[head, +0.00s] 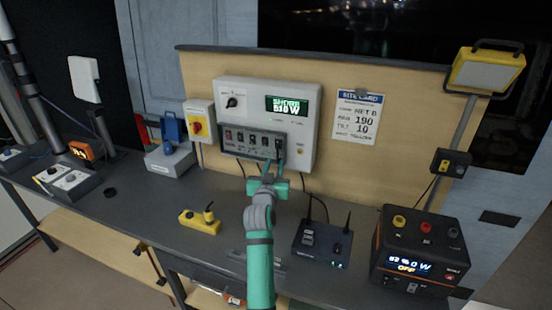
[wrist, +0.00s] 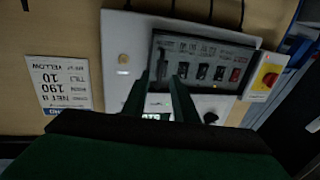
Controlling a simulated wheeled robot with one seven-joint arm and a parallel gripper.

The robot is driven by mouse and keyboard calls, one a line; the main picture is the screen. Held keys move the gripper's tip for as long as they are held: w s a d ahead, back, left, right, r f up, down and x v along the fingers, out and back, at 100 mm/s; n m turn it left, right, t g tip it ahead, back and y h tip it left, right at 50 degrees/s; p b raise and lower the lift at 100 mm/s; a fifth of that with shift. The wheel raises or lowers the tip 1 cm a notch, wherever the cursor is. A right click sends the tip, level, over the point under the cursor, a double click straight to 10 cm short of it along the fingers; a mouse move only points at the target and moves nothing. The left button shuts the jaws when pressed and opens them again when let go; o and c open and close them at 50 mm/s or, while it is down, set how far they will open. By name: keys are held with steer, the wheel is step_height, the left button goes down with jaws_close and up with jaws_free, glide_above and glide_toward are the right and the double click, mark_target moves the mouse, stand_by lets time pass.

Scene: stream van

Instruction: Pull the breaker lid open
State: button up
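The breaker lid (head: 250,155) is a dark-framed, see-through cover on the lower front of the white control box (head: 310,105). It looks closed, with several breaker switches visible behind it. In the wrist view, the lid (wrist: 208,45) appears upside down, with the breakers showing through. My gripper (head: 273,164) is at the lid's lower right end in the head view. In the wrist view, my gripper (wrist: 162,75) has its two fingers apart, tips at the lid's edge corner. A small dark part shows between the tips; whether they touch it is unclear.
A yellow-red rotary switch (head: 199,125) is left of the box, and a site card (head: 358,117) is right of it. On the bench are a yellow button unit (head: 200,222), a radio box with antennas (head: 322,243) and a black power unit (head: 420,252).

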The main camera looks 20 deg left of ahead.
steer(key=w, duration=0.5)
steer(key=shift+a, duration=0.4)
jaws_close()
steer(key=shift+a, duration=0.1)
stand_by(1.0)
